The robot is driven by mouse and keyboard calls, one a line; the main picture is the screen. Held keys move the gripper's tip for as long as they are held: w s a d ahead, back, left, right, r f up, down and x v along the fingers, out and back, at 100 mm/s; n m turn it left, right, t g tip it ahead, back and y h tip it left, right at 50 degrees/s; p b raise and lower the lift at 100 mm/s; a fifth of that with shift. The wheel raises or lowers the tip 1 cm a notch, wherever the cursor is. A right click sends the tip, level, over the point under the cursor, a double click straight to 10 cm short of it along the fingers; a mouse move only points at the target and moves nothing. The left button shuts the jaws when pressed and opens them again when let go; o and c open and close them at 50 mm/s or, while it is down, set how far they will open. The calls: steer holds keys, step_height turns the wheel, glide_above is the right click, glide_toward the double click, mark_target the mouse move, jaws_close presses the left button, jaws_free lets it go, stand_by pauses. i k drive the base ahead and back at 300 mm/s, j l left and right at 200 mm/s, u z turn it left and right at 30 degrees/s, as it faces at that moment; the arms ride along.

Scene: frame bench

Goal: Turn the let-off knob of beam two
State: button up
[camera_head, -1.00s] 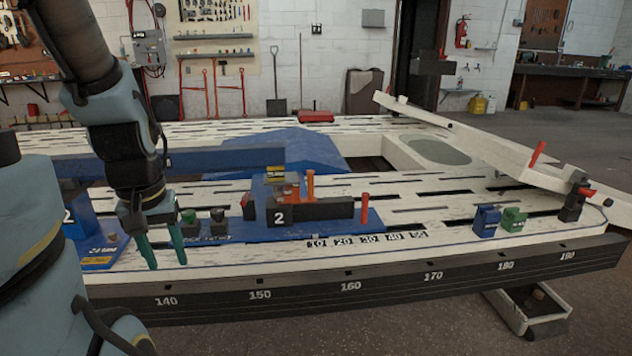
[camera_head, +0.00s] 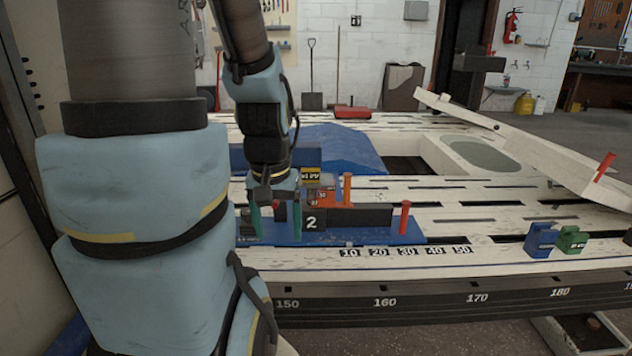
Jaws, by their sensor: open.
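The beam two unit is a black block with a white "2" (camera_head: 312,222), on a blue base plate (camera_head: 372,236) on the slatted bench. Orange parts and an upright orange peg (camera_head: 347,188) stand behind the block, and a red peg (camera_head: 405,217) stands at its right end. My gripper (camera_head: 276,221) points down with its two green fingers apart, at the left end of the numbered block. Nothing can be made out as held between the fingers. The small knobs left of the block are mostly hidden by my gripper and arm, so I cannot tell which is the let-off knob.
A number strip (camera_head: 405,251) lies in front of the base plate. Blue (camera_head: 540,240) and green (camera_head: 571,239) blocks stand to the right. A tilted white beam (camera_head: 530,145) with a red peg (camera_head: 604,167) crosses the back right. The slats between are largely clear.

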mark_target(245, 212)
steer(key=i+j+u, duration=0.4)
steer(key=j, duration=0.15)
steer(key=i+j+u, duration=0.25)
steer(key=j+u, duration=0.15)
steer(key=j, duration=0.1)
